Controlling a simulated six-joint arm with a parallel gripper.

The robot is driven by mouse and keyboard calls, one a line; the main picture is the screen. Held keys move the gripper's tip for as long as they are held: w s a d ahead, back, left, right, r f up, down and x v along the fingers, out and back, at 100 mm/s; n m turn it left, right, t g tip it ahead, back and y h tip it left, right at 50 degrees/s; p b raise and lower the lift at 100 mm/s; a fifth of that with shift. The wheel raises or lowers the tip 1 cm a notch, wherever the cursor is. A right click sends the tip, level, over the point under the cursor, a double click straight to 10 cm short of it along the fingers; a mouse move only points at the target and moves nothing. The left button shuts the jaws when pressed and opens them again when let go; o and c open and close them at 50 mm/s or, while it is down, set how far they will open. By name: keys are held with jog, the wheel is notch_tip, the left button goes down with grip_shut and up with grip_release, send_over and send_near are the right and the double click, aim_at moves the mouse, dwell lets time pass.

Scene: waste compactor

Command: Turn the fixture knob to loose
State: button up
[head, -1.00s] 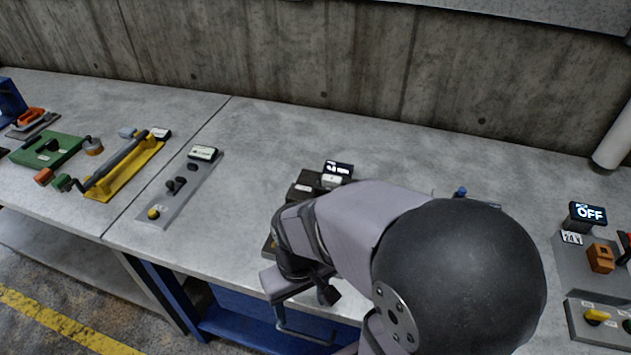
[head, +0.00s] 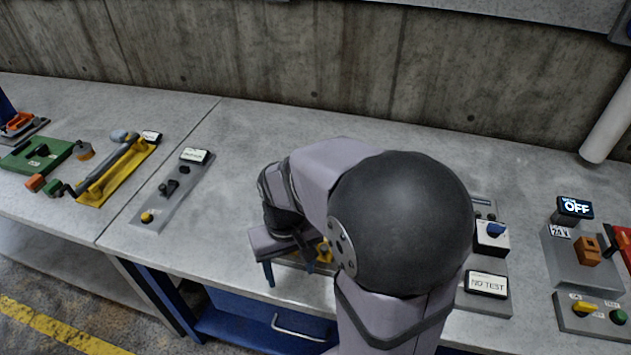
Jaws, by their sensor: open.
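My gripper (head: 289,270) is open, fingers pointing down, over the front part of the bench. Its two fingers are apart with nothing seen between them. A yellow part (head: 323,250), perhaps a knob, shows just right of the gripper on a panel mostly hidden by my arm. A blue knob (head: 495,230) sits on a white block on another panel to the right of my arm. I cannot tell which of these is the fixture knob, and no label reading loose is legible.
A display reading NO TEST (head: 487,284) lies below the blue knob. A panel with an OFF display (head: 574,208) and a yellow knob (head: 585,307) stands at the right. A grey panel (head: 172,192) lies left of my gripper. The bench behind my arm is clear.

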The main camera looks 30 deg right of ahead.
jog(key=w+d+r+m+p, duration=0.1)
jog(key=w+d+r+m, duration=0.1)
jog(key=w+d, duration=0.3)
jog(key=w+d+r+m+p, duration=0.2)
jog(key=w+d+r+m, duration=0.1)
jog(key=w+d, duration=0.3)
jog(key=w+d+r+m+p, duration=0.2)
jog(key=w+d+r, duration=0.1)
jog(key=w+d, duration=0.3)
jog(key=shift+w+r, duration=0.15)
jog(key=shift+w, duration=0.75)
jog(key=shift+a+f+p, duration=0.1)
jog(key=shift+f+p, duration=1.1)
jog(key=shift+f, duration=2.45)
jog(key=c, duration=1)
